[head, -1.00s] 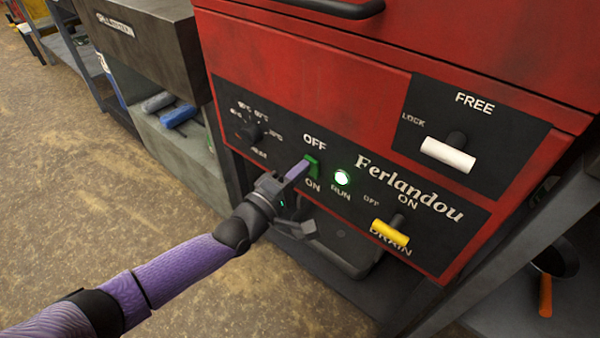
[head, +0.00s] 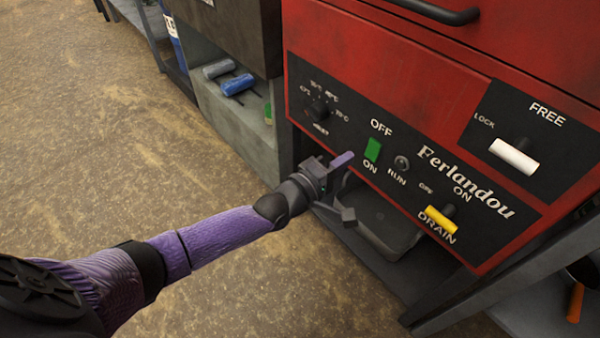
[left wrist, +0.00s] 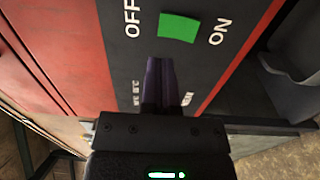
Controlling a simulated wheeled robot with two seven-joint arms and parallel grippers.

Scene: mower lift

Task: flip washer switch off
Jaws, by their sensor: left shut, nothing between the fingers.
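The red washer (head: 420,75) has a black control panel (head: 340,140) on its front. The green switch (head: 373,150) sits between the words OFF and ON and also shows in the left wrist view (left wrist: 178,27). The RUN lamp (head: 402,163) to its right is dark. My left gripper (head: 343,160) is shut and empty, with its purple fingers just left of the switch and apart from it in the head view. In the left wrist view the fingers (left wrist: 159,80) point toward the switch. My right gripper is not in view.
A dial (head: 318,112) is left of the switch. A yellow DRAIN handle (head: 442,221) and a white LOCK/FREE handle (head: 514,156) are to the right. A dark tray-like part (head: 375,222) lies below the panel. Open floor (head: 130,140) is on the left.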

